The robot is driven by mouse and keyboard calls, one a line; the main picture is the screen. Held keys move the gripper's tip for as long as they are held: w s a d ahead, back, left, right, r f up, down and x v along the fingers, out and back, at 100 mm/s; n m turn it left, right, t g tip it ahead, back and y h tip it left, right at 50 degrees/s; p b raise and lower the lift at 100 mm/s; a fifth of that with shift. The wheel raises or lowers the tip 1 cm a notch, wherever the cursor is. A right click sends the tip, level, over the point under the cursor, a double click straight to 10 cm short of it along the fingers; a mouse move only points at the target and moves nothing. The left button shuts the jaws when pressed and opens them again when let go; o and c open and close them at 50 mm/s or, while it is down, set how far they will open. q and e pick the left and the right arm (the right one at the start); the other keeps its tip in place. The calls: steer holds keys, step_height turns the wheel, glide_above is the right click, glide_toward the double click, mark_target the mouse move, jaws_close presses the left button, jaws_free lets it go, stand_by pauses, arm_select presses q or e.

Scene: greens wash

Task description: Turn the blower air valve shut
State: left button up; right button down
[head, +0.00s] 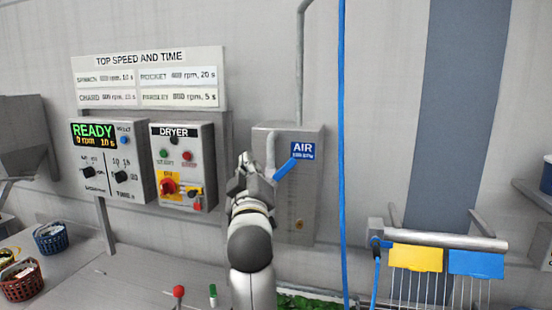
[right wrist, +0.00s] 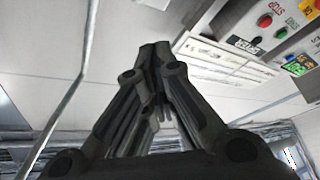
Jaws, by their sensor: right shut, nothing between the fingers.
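The blower air valve has a blue lever (head: 284,170) that slants up and to the right, in front of a grey box with a blue AIR label (head: 303,150). My right gripper (head: 243,160) is shut and empty, just left of the lever; I cannot tell whether it touches it. In the right wrist view its fingers (right wrist: 155,50) meet at their tips with nothing between them, and the lever is not visible there. My left gripper is not in view.
Left of the valve are the dryer panel (head: 182,165) and the READY control box (head: 112,160). A blue hose (head: 341,120) hangs to the right. A rack with yellow (head: 416,257) and blue flaps stands at the lower right. Baskets (head: 50,238) sit at the far left.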

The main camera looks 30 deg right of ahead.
steer(key=d+f+g+h, duration=0.1)
steer(key=d+g, duration=0.1)
step_height(320, 180, up, 2)
steer(key=p, duration=0.5)
glide_above(279, 176)
steer(key=w+a, duration=0.2)
steer(key=a, duration=0.2)
steer(key=shift+n, duration=0.3)
steer(key=s+d+f+p, duration=0.2)
steer(key=f, duration=0.1)
steer(key=shift+s, duration=0.35)
steer(key=shift+w, duration=0.1)
